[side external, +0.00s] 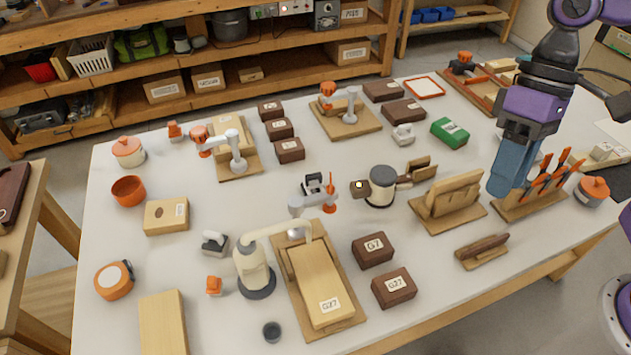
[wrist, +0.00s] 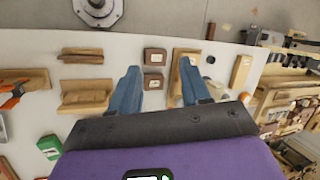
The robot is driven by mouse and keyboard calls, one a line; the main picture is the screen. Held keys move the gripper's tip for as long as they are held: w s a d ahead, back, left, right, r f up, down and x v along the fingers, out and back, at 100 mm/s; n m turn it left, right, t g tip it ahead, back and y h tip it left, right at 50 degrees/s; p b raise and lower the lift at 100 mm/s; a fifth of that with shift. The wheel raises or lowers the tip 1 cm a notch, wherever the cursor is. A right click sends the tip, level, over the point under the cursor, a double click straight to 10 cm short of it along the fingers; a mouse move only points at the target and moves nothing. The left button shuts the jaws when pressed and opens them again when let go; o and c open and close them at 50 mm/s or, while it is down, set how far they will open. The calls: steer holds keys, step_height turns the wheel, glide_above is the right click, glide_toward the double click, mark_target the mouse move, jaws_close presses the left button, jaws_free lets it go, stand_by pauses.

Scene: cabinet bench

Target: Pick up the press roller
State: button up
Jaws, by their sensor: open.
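I cannot tell for certain which object is the press roller. One candidate is a long dark brown rounded piece (side external: 484,245) on a small wooden stand at the right front of the table; it also shows in the wrist view (wrist: 82,51) at the upper left. Another is a small grey piece with a dark handle (side external: 214,242) left of the cream arm-shaped device. My gripper (side external: 499,188), with blue fingers, hangs above the right side of the table, apart from the objects. In the wrist view my gripper (wrist: 159,66) is open, with nothing between its fingers.
A wooden rack with orange-handled tools (side external: 543,185) stands close to my gripper. A slotted wooden block (side external: 447,200) and brown boxes (side external: 373,250) stand nearby. The cream device (side external: 254,265) is at the front middle. Bare white table (side external: 432,272) shows at the front right.

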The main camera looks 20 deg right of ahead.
steer(key=w+a+m+y, duration=0.3)
steer(key=w+a+m, duration=0.3)
steer(key=w+a, duration=0.1)
steer(key=m+t+y, duration=0.4)
steer(key=m+y, duration=0.3)
steer(key=m, duration=0.9)
glide_above(318, 174)
steer(key=f, duration=0.1)
step_height(318, 174, down, 23)
steer(key=shift+f, duration=0.95)
step_height(318, 174, down, 3)
steer(key=shift+f, duration=0.1)
steer(key=shift+x, duration=1.1)
steer(key=shift+w+a+f, duration=0.1)
steer(key=shift+a, duration=0.3)
